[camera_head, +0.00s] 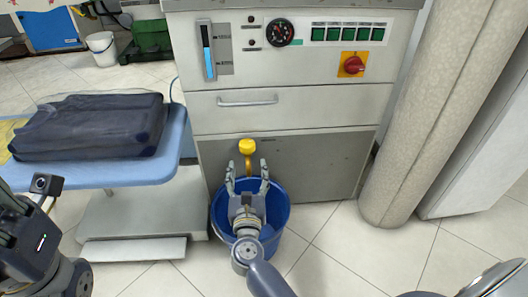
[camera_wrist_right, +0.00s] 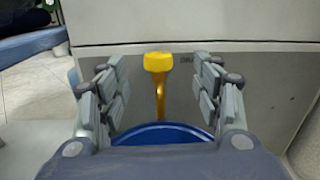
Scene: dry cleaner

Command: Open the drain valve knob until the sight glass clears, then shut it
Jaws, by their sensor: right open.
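The yellow drain valve knob (camera_head: 247,147) sticks out from the lower front of the grey machine, on a yellow stem. My right gripper (camera_head: 247,170) is open just below and in front of it, pointing at the machine. In the right wrist view the knob (camera_wrist_right: 158,62) sits between the two open fingers, beyond their tips and touching neither. My left gripper is not in view; only part of my left arm shows at the lower left.
A blue bucket (camera_head: 281,214) stands on the floor below the knob, under my right gripper. A drawer handle (camera_head: 248,103) is above the knob. An ironing board (camera_head: 165,165) with a dark folded cloth (camera_head: 90,130) is at left, a beige column (camera_head: 415,130) at right.

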